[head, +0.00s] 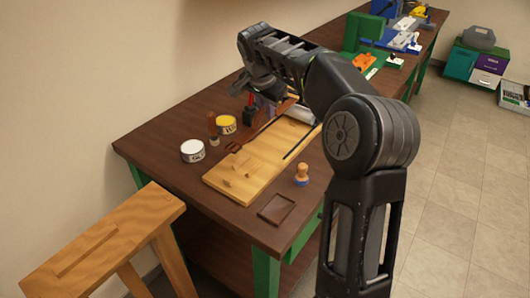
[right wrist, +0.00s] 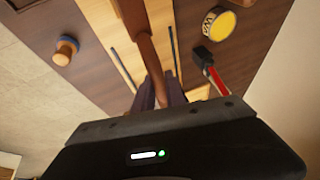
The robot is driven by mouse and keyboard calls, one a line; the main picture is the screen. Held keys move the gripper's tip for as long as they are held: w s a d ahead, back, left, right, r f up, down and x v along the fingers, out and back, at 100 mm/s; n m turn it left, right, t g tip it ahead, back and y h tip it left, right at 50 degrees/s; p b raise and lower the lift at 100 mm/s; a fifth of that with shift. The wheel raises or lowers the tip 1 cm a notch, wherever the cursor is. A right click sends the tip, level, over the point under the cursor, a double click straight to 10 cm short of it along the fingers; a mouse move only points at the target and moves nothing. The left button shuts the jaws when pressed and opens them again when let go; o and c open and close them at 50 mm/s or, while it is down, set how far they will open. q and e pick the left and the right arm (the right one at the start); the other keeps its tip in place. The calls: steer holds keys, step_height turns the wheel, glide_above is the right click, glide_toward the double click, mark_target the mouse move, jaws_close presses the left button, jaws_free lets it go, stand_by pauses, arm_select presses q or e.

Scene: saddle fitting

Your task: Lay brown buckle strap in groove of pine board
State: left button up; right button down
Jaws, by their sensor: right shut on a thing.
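The pine board (head: 222,183) lies lengthwise on the dark brown workbench, with a thin dark groove (head: 297,142) on its right part. The right wrist view shows two dark lines in the board (right wrist: 109,50), one on each side of the strap. My right gripper (head: 287,108) is shut on the brown buckle strap (head: 266,127), which also shows in the right wrist view (right wrist: 139,40). The strap's near end, with the buckle (head: 234,147), reaches the board's left edge; whether it touches is unclear. The strap's far part is hidden by my arm. My left gripper is out of view.
Left of the board stand a white tin (head: 193,151), a yellow tin (head: 226,125), a wooden-handled tool (head: 212,130) and a red-and-black tool (right wrist: 210,68). A blue-ringed wooden knob (head: 301,175) and a brown leather patch (head: 276,208) sit near the front edge.

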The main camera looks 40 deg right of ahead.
steer(key=shift+f, duration=3.15)
steer(key=shift+f, duration=1.85)
steer(key=shift+f, duration=0.25)
steer(key=c, duration=1.4)
jaws_free()
steer(key=shift+r, duration=0.1)
steer(key=shift+o, duration=0.2)
steer(key=shift+r, duration=0.15)
steer(key=v, duration=1.2)
steer(key=shift+b, duration=0.3)
